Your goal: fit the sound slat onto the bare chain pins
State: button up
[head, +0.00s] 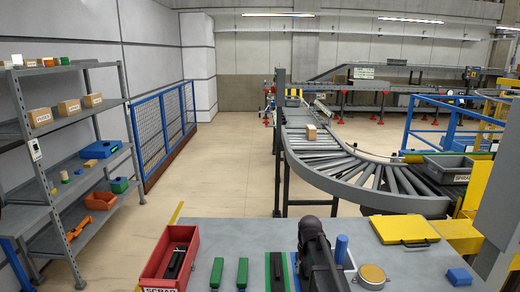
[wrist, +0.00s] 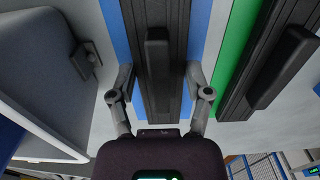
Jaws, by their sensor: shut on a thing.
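My gripper (wrist: 158,92) shows in the wrist view with a finger on each side of a long black slat (wrist: 156,112), shut on it. A raised dark bar runs along the slat's middle. The slat lies over a blue strip (wrist: 201,30); whether it touches the strip I cannot tell. A second black slat (wrist: 268,70) lies beside it on a green strip (wrist: 235,55). That slat also shows in the head view (head: 277,270). There my dark arm hides the held slat. I cannot make out bare chain pins.
A red scrap bin (head: 152,268) holds a dark piece. Two green pieces (head: 216,272) (head: 242,272), a yellow case (head: 405,229), a round tin (head: 372,274) and blue block (head: 459,277) are on the bench (head: 240,232). A curved roller conveyor (head: 350,172) stands beyond; shelves (head: 60,185) stand left.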

jog(key=o, duration=0.8)
jog(key=shift+c, duration=0.2)
jog(key=c, duration=0.4)
jog(key=shift+r+p, duration=2.05)
jog(key=shift+c, duration=0.3)
notch_tip(320, 180, up, 8)
jog(key=p, duration=0.8)
jog(key=shift+f, duration=0.1)
